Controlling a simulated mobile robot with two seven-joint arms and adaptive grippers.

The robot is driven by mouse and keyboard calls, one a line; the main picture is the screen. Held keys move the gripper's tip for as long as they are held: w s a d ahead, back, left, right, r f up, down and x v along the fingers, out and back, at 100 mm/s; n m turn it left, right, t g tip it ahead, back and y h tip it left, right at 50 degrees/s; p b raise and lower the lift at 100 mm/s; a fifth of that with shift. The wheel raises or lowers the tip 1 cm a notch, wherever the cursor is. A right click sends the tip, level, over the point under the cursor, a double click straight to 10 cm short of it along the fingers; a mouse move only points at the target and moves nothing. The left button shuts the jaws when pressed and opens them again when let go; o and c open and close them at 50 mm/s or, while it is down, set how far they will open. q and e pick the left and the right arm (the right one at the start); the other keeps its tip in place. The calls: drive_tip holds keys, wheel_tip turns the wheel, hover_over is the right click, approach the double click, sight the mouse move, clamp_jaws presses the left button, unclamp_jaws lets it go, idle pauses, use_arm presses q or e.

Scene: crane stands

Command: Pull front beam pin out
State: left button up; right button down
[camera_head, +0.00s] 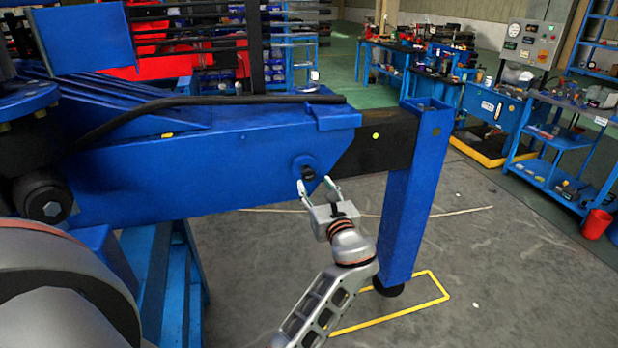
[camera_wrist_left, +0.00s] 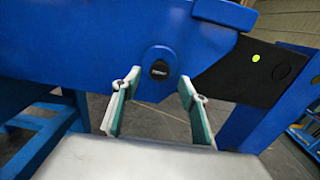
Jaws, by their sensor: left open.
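The front beam pin (camera_head: 308,173) is a dark round knob in a blue round boss on the side of the blue beam (camera_head: 215,165). In the left wrist view the pin (camera_wrist_left: 160,70) shows as a black cap, seated in the beam. My left gripper (camera_head: 318,186) is open just below the pin in the head view. In the left wrist view its two green-padded fingers (camera_wrist_left: 159,86) stand apart, to either side of and a little below the pin, with nothing between them. I cannot tell how far the tips are from the beam. My right gripper is not in view.
A black inner beam (camera_head: 375,145) runs from the blue beam to a blue upright leg (camera_head: 410,200) at right. A black cable (camera_head: 200,101) lies along the beam's top. Workbenches (camera_head: 505,110) and a red bucket (camera_head: 597,223) stand far right. The floor between is clear.

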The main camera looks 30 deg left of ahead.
sight(310, 175)
use_arm(q)
drive_tip(key=x, duration=0.7)
drive_tip(key=shift+c, duration=0.3)
drive_tip(key=shift+d, duration=0.1)
clamp_jaws()
